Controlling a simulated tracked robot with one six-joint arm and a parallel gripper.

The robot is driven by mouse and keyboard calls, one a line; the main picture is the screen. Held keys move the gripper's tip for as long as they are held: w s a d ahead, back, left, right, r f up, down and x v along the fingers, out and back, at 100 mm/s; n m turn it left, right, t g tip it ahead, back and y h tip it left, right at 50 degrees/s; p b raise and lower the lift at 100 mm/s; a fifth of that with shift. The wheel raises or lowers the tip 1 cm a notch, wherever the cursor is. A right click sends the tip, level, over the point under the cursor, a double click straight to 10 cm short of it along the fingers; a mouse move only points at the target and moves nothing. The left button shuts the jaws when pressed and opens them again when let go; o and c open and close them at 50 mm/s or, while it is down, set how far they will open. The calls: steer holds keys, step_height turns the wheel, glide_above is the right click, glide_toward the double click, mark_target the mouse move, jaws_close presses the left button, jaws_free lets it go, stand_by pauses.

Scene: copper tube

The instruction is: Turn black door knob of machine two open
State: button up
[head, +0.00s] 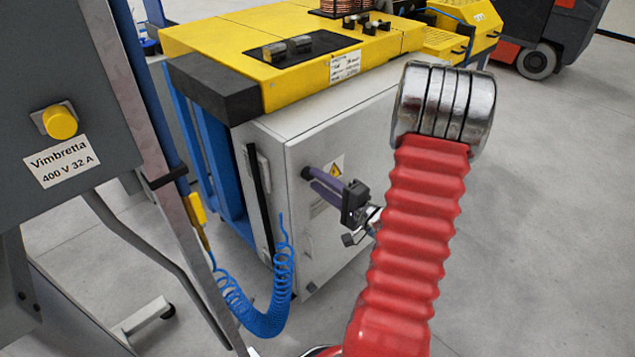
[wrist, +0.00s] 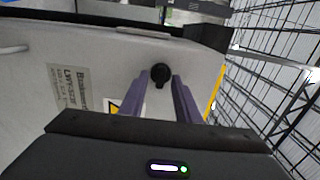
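The black door knob (wrist: 160,73) shows in the wrist view on the pale grey cabinet door, with a short part pointing down. My gripper (wrist: 160,80) has its two purple fingers apart, one tip on each side of the knob. A gap shows between them, and I cannot tell whether either finger touches the knob. In the head view the knob (head: 305,173) is a small dark shape near the door's upper left edge. My gripper (head: 315,178) reaches it from the right there. The door (head: 330,240) looks closed.
A yellow machine top (head: 230,45) sits over the cabinet. A blue coiled hose (head: 265,320) hangs in front of the cabinet's left side. A grey box labelled Vimbretta (head: 75,110) stands at the left. The floor at the right (head: 550,200) is clear.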

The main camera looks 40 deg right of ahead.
steer(key=shift+w, duration=0.35)
steer(key=shift+c, duration=0.2)
